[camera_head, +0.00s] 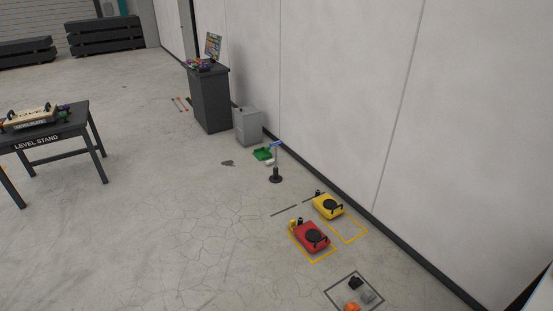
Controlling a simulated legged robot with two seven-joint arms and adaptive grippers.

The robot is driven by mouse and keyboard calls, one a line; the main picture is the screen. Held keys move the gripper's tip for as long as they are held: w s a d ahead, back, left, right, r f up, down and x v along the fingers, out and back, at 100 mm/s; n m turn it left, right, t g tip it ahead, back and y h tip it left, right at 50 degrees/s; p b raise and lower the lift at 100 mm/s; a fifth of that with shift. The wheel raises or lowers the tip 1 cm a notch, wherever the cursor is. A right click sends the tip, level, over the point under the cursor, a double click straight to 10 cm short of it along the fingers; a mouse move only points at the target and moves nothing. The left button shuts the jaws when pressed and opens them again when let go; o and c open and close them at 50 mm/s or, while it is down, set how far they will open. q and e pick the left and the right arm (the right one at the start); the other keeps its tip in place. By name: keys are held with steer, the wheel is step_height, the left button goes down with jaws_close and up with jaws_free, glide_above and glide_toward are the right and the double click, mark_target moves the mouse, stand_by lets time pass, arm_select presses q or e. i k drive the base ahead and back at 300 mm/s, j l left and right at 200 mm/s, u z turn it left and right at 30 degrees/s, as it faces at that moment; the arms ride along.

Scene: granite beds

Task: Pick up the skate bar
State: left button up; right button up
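Nothing in view is clearly marked as the skate bar. A thin dark bar (284,210) lies flat on the floor, left of the yellow skate-like unit (328,206) and above the red one (311,237). An upright post with a blue top (276,160) stands on a round black base. I cannot tell which of these is the skate bar. Neither of my grippers is in view.
A table marked LEVEL STAND (60,133) stands at left. A dark-outlined square (334,292) holds small items at the bottom. The cracked floor between is mostly clear.

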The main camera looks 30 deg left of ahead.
mark_target(274, 143)
steer(key=i+j+u, duration=1.3)
steer(key=i+u, duration=0.3)
steer(key=i+j, duration=0.1)
steer(key=i, duration=0.9)
steer(key=i+j+z, duration=0.1)
steer(key=i, duration=0.9)
steer(key=i+j+z, duration=0.1)
steer(key=i+z, duration=0.3)
steer(key=i+j+z, duration=0.2)
steer(key=z, duration=0.25)
steer(key=i+j+z, duration=0.25)
steer(key=z, duration=0.15)
steer(key=i+j+z, duration=0.2)
steer(key=j+z, duration=0.2)
steer(key=i+j+z, duration=0.15)
steer(key=j+z, duration=0.3)
